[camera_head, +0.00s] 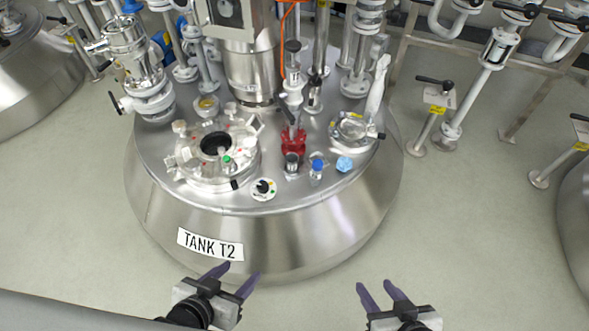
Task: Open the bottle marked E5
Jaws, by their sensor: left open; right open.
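A small clear bottle with a blue cap (316,168) stands upright on the front part of the tank top. A dark-topped container (292,163) stands just left of it. Another small bottle with a green cap (227,162) stands by the round hatch on the left. No E5 mark is readable on any of them at this size. My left gripper (241,271) is open and empty, in front of the tank below its label. My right gripper (375,285) is open and empty, in front of the tank to the right. Both are well apart from the bottles.
The steel tank (310,225) is labelled TANK T2. Its top carries a round hatch (188,160), a red valve (293,141), a blue crumpled item (344,163), a round dial (263,189) and a sight glass (352,128). Tall pipes stand behind.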

